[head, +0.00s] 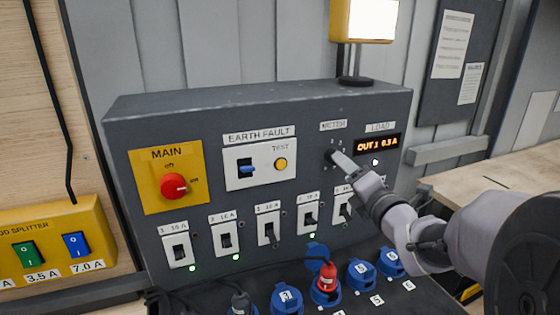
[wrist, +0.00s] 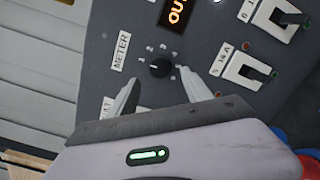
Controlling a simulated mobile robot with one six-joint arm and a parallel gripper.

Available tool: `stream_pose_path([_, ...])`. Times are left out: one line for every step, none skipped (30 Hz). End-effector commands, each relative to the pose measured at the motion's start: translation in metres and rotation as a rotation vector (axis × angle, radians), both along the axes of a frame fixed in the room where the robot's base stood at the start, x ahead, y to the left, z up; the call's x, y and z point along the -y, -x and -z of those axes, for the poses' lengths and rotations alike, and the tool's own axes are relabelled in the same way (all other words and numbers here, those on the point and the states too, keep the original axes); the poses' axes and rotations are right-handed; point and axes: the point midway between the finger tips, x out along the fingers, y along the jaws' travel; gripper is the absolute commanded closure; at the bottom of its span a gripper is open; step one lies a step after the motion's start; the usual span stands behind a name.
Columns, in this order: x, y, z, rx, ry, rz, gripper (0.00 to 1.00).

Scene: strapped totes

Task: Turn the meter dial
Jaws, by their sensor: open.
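The meter dial (wrist: 160,67) is a small round black knob with a pale pointer mark, on the dark grey panel below the METER label (head: 333,126). In the wrist view it lies just ahead of my gripper (wrist: 162,88), between its two spread fingers and apart from both. The gripper is open and empty. In the head view my gripper (head: 334,157) reaches the panel from the right and mostly covers the dial.
Several breaker switches (head: 268,228) line the panel below, with blue sockets (head: 287,299) and a red plug (head: 328,279) under them. The red MAIN switch (head: 174,185) and EARTH FAULT block (head: 259,163) are to the left. A lit lamp (head: 364,18) stands on top.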

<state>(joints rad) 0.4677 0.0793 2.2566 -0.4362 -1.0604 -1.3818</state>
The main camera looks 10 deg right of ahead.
Motion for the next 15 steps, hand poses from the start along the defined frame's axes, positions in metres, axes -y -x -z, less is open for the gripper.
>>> stream_pose_path([-0.001, -0.011, 0.001, 0.0, 0.0, -0.002, 0.42])
stream_pose_path([-0.002, -0.017, 0.001, 0.0, 0.0, -0.001, 0.42])
stream_pose_path([-0.003, -0.024, 0.001, -0.001, -0.001, -0.001, 0.42])
stream_pose_path([-0.003, -0.029, 0.001, 0.0, -0.001, -0.001, 0.42])
stream_pose_path([-0.003, -0.033, 0.0, 0.0, 0.0, -0.001, 0.42])
stream_pose_path([-0.003, -0.038, 0.0, 0.0, -0.001, 0.0, 0.42])
stream_pose_path([-0.003, -0.042, 0.0, 0.0, 0.0, 0.0, 0.42])
stream_pose_path([-0.004, -0.044, 0.0, 0.0, 0.0, 0.0, 0.42])
stream_pose_path([-0.004, -0.047, 0.0, 0.0, 0.0, 0.0, 0.42])
stream_pose_path([-0.004, -0.048, 0.0, 0.001, 0.0, 0.0, 0.42])
stream_pose_path([-0.004, -0.049, 0.0, 0.001, 0.0, 0.0, 0.42])
stream_pose_path([-0.004, -0.05, 0.0, 0.001, 0.0, 0.001, 0.42])
stream_pose_path([-0.004, -0.05, 0.0, 0.001, 0.0, 0.001, 0.42])
stream_pose_path([-0.004, -0.05, 0.0, 0.001, 0.0, 0.001, 0.42])
stream_pose_path([-0.004, -0.05, 0.0, 0.001, 0.0, 0.001, 0.42])
